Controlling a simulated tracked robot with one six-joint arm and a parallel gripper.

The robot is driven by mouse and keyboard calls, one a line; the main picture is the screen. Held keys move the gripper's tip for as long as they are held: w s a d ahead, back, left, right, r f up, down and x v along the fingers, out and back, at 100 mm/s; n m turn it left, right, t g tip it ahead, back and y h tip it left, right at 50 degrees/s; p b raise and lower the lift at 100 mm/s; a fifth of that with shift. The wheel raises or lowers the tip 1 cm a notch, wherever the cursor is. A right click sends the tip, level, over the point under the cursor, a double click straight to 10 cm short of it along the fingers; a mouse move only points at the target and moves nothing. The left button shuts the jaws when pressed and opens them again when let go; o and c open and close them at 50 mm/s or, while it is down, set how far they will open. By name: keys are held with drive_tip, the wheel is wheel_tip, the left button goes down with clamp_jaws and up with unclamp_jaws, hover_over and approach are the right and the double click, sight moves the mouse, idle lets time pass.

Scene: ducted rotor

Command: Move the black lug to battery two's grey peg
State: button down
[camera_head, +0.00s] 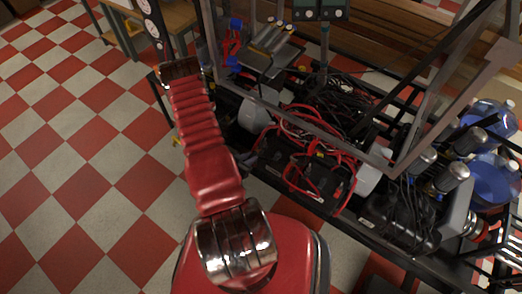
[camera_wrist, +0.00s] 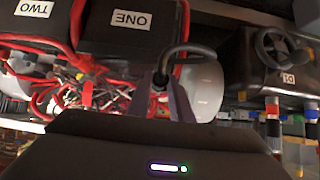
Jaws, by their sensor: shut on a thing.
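In the wrist view, my gripper (camera_wrist: 162,96) is shut on the black lug (camera_wrist: 161,79), the end of a dark cable (camera_wrist: 190,47) that bends over to the right. The lug is just beyond the near edge of the battery labelled ONE (camera_wrist: 110,45). The battery labelled TWO (camera_wrist: 22,24) is at the upper left, partly cut off by the frame. I cannot make out battery two's grey peg among the red cables. In the head view my red arm reaches up and left, and the gripper's jaws are not visible there.
Red cables (camera_wrist: 40,48) loop around both batteries. A white rounded part (camera_wrist: 203,88) is right of the lug. In the head view, a dark metal frame (camera_head: 300,90) stands over the bench, with open checkered floor (camera_head: 80,150) left.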

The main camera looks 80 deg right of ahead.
drive_tip(key=shift+w, duration=0.1)
drive_tip(key=w+r+n+t, duration=0.25)
drive_tip(key=w+r, duration=0.25)
drive_tip(key=w, duration=0.6)
drive_tip(key=w+r+n+t, duration=0.25)
drive_tip(key=w+r, duration=0.25)
drive_tip(key=w, duration=0.6)
drive_tip(key=w+a+r+n+t, duration=0.25)
drive_tip(key=w+a+r, duration=0.3)
drive_tip(key=w, duration=0.35)
drive_tip(key=w+a+r+n+t, duration=0.2)
drive_tip(key=w+a+r+n, duration=0.25)
drive_tip(key=w+r, duration=0.4)
drive_tip(key=w+a+r+n+t+y, duration=0.25)
drive_tip(key=w+a+r, duration=0.35)
drive_tip(key=a, duration=0.3)
drive_tip(key=w+a+r+n+t+y, duration=0.1)
drive_tip(key=w+a+r+n+y, duration=0.15)
drive_tip(key=w+a+r, duration=0.5)
drive_tip(key=s+a+r+n+y, duration=0.1)
drive_tip(key=a+r+n+y, duration=0.1)
drive_tip(key=a+r, duration=0.3)
drive_tip(key=s+a+r+n+t+y, duration=0.1)
drive_tip(key=a+r, duration=0.5)
drive_tip(key=a, duration=0.8)
drive_tip(key=s+n+y, duration=0.1)
drive_tip(key=n, duration=0.1)
drive_tip(key=shift+n+t+y, duration=0.3)
